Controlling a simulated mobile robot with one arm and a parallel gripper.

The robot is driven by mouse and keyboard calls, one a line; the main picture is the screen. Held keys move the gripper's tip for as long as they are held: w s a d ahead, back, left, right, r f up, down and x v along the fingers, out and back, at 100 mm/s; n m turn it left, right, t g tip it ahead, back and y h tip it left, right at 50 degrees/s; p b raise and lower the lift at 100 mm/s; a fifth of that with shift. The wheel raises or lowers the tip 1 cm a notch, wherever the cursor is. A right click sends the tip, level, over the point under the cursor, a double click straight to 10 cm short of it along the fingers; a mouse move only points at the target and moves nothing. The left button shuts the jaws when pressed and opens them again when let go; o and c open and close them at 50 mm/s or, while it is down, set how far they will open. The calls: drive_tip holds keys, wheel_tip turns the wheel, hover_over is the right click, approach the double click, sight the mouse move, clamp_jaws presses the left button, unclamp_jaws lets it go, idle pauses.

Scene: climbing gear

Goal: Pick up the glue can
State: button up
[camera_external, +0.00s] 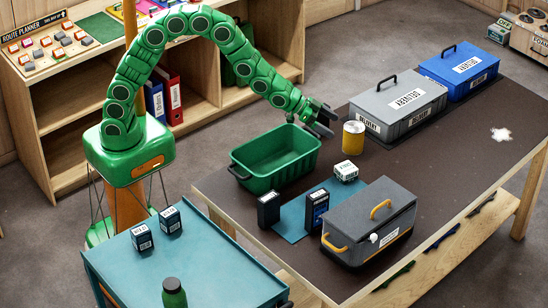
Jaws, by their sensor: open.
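A yellow can with a pale upper band and top (353,140), which looks like the glue can, stands upright on the dark table (480,130), to the right of the green crate. Any writing on it is too small to read. My gripper (329,121) is open and empty, just to the upper left of the can in the picture. Its dark fingers point towards the can and appear apart from it. The exact gap and height cannot be told from this view.
A green open crate (240,163) is below my arm. Grey (385,112) and blue (460,68) boxes stand behind the can. A small white-green box (346,171), dark boxes and a grey toolbox (362,222) stand in front.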

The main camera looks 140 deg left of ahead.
drive_tip(key=n+y, duration=0.1)
drive_tip(key=y, duration=0.1)
hover_over(346, 126)
drive_tip(key=d, duration=0.3)
wheel_tip(346, 126, down, 2)
drive_tip(key=shift+t, duration=0.3)
drive_tip(key=shift+w+a+f, duration=0.1)
drive_tip(key=shift+a+f, duration=0.5)
drive_tip(key=shift+f, duration=0.4)
drive_tip(key=shift+w+a+f, duration=0.15)
drive_tip(key=shift+a+f, duration=0.45)
drive_tip(key=shift+f, duration=0.4)
drive_tip(key=shift+w+a+f, duration=0.1)
drive_tip(key=shift+a+f, duration=0.5)
drive_tip(key=shift+f, duration=0.4)
drive_tip(key=shift+x, duration=1.25)
drive_tip(key=shift+c, duration=0.5)
drive_tip(key=c, duration=1.1)
